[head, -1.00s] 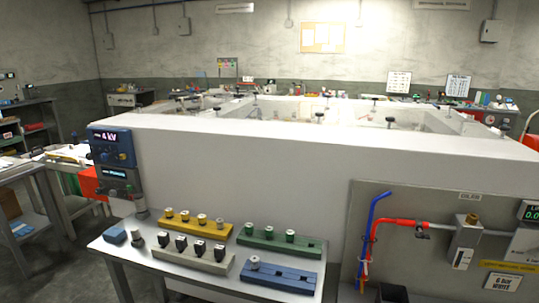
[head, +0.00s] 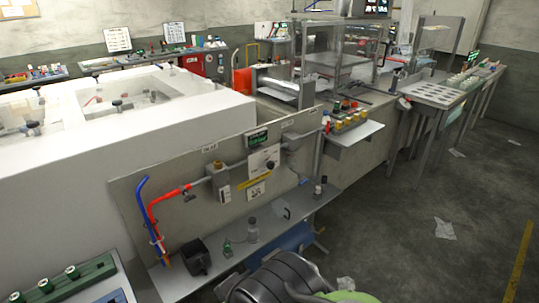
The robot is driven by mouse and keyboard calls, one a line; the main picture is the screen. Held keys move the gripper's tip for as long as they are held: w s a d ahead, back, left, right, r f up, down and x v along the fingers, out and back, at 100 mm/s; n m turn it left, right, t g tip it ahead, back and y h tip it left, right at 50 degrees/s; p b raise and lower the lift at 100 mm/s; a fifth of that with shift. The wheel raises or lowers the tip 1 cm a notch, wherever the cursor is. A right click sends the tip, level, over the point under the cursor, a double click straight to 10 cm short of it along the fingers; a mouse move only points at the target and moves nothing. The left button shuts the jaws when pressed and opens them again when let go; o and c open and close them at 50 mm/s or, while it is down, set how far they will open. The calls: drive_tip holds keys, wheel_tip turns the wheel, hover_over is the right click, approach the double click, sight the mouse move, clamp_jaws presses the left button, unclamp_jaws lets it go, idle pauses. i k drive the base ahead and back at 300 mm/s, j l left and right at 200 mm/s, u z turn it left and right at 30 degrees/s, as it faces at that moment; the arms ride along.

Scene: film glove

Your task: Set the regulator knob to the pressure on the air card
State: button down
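A grey panel (head: 122,200) stands upright below the white bench, left of centre. A white plate (head: 257,161) on it carries a dark round knob (head: 270,166), which looks like the regulator knob; its setting is too small to read. A small dark display (head: 256,139) with green lettering sits above the plate. A white card (head: 256,190) hangs below a yellow strip; its print is unreadable now, but "6 bar" showed on it a second ago. My dark arm shows at the bottom edge, well below the knob and apart from the panel. My gripper's fingers are not in view.
A red pipe and valve (head: 170,194) and a blue hose (head: 143,210) are on the panel's left. A shelf below holds a black bin (head: 194,257) and a glass bottle (head: 252,230). Open floor (head: 400,220) lies to the right, with scattered paper (head: 444,229).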

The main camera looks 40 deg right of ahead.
sight(271, 165)
drive_tip(key=z, duration=1.25)
